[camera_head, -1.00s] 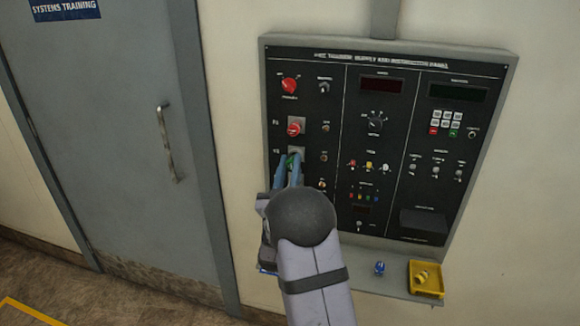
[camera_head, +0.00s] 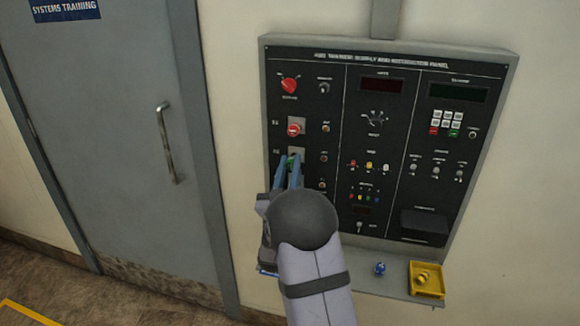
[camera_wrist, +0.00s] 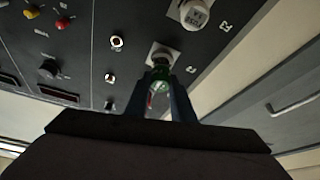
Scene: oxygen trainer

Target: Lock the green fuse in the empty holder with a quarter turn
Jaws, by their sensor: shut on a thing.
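The green fuse (camera_head: 292,161) is between the blue fingertips of my gripper (camera_head: 288,172), at the lower square holder plate (camera_head: 297,152) on the panel's left section. In the wrist view, the green fuse (camera_wrist: 158,78) stands between the two fingers of my gripper (camera_wrist: 160,90), with its far end at the pale holder plate (camera_wrist: 164,52). The fingers are shut on it. The fuse's far end and the holder opening are partly hidden, so I cannot tell how deep it sits or its turn angle.
A holder with a red cap (camera_head: 295,129) is just above. Small knobs (camera_head: 324,157) run close to the right of the fingers. A shelf below carries a blue piece (camera_head: 380,268) and a yellow tray (camera_head: 414,289) with a yellow piece. A grey door (camera_head: 135,120) is at the left.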

